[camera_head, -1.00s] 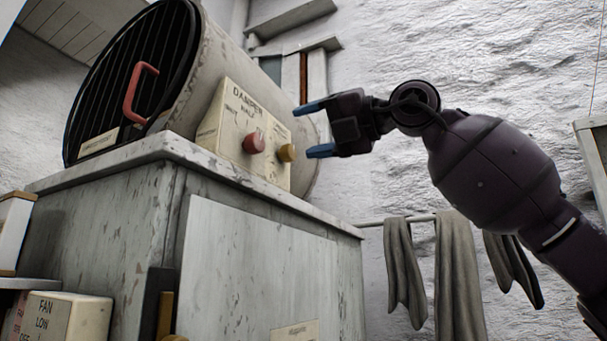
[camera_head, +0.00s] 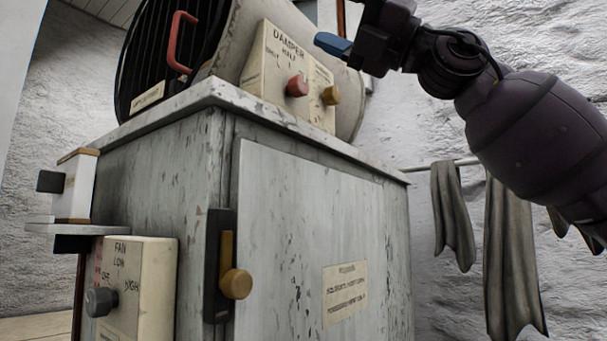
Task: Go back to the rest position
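My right gripper (camera_head: 333,43) is at the top of the head view, right of centre, partly cut off by the upper edge. One blue finger shows, pointing left in front of the cream damper box (camera_head: 282,72); the other finger is out of frame. The visible finger sits at the lower edge of the palm, apart from its middle, so the gripper looks open. Nothing shows held in it. My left gripper is not in view.
A large grey cabinet (camera_head: 290,220) with a yellow-knobbed latch (camera_head: 236,284) fills the middle. A drum with a red handle (camera_head: 178,42) lies on top. A fan switch box (camera_head: 140,285) is at lower left. Grey cloths (camera_head: 510,250) hang from a rail at right.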

